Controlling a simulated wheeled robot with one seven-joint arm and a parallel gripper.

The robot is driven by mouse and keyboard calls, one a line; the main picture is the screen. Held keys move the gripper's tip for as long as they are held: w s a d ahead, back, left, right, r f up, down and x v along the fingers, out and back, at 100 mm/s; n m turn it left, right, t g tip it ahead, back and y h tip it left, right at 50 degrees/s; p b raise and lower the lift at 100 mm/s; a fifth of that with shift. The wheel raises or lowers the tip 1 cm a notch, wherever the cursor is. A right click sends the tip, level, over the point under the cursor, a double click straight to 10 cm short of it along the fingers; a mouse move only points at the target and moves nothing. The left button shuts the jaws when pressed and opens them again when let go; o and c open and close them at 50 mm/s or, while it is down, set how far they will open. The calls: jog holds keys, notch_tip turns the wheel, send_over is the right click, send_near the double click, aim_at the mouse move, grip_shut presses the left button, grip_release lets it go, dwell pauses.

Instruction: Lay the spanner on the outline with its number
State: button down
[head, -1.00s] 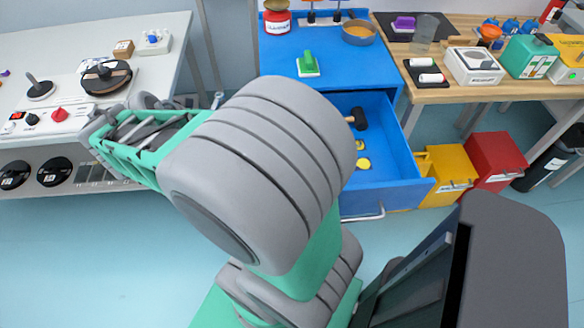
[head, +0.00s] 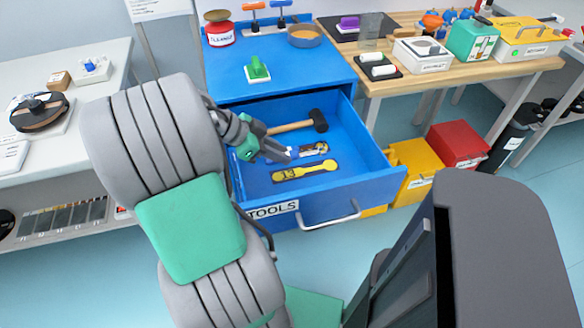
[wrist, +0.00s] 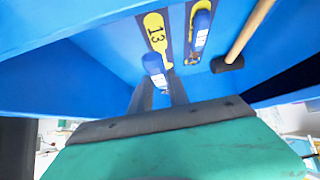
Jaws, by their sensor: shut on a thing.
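My gripper (head: 284,156) is inside the open blue drawer (head: 352,200), above its floor. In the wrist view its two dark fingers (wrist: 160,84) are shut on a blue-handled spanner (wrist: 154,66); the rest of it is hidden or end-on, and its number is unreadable. A yellow spanner outline marked 13 (head: 304,170) lies bare on the drawer floor; it also shows in the wrist view (wrist: 158,36), just past the held spanner. Beside it, a second dark strip with yellow (wrist: 191,60) bears another blue-handled tool (wrist: 202,22).
A hammer (head: 318,121) with a wooden handle lies at the back of the drawer. The drawer walls stand around my gripper. Yellow (head: 413,165) and red bins (head: 458,143) stand to the right.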

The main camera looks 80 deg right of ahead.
jog(key=x, duration=0.3)
jog(key=w+x, duration=0.1)
jog(key=x, duration=0.1)
jog(key=shift+s+d+f, duration=0.2)
jog(key=shift+d+f, duration=0.1)
jog(key=shift+f, duration=0.35)
jog(key=shift+w+f+b, duration=0.1)
jog(key=shift+f+b, duration=0.3)
jog(key=shift+f, duration=0.9)
jog(key=c, duration=1.3)
grip_release()
jog(key=shift+o, duration=0.2)
jog(key=shift+r, duration=0.1)
jog(key=p+v, duration=0.1)
jog(key=v, duration=1.1)
jog(key=shift+r+p, duration=0.15)
jog(key=shift+p, duration=0.15)
